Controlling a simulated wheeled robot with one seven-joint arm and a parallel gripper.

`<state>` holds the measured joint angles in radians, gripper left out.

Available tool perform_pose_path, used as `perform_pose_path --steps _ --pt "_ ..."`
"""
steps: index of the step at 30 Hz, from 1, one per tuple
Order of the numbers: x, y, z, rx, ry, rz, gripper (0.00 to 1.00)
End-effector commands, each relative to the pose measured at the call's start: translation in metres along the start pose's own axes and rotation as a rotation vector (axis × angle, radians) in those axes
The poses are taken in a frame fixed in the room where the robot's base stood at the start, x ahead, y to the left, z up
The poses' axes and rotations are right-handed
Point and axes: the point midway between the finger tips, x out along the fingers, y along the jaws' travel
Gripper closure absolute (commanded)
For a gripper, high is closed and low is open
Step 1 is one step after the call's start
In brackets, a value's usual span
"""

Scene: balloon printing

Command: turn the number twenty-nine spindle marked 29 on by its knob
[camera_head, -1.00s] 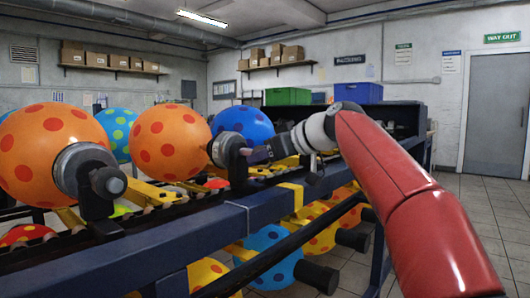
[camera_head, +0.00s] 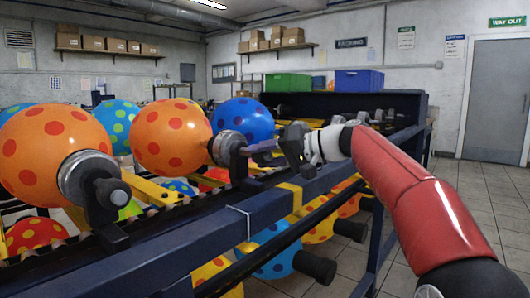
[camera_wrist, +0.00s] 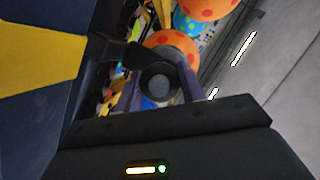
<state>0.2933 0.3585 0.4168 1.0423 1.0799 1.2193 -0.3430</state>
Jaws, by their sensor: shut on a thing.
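A spindle with a grey collar (camera_head: 227,147) bears an orange, red-dotted balloon (camera_head: 172,138) on the rack. No number 29 is legible on it. My gripper (camera_head: 256,148) reaches this spindle's outer end from the right, its fingers closed around the dark round knob. In the wrist view the knob (camera_wrist: 158,82) sits between the two fingers of my gripper (camera_wrist: 160,92), end face towards the camera. The balloon (camera_wrist: 172,42) shows behind it. Finger contact is partly hidden in the head view.
A nearer spindle (camera_head: 88,180) with another orange balloon (camera_head: 50,155) stands to the left. The dark blue rail (camera_head: 215,220) runs below my arm, with lower balloons and black-ended spindles under it. The floor at right is clear.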

Motion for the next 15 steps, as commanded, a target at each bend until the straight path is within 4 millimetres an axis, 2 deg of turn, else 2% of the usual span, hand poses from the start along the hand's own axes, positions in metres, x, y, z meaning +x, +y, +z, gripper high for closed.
perform_pose_path --steps 15 --pt "-0.0002 0.0012 -0.0001 0.363 0.001 -0.15 0.84"
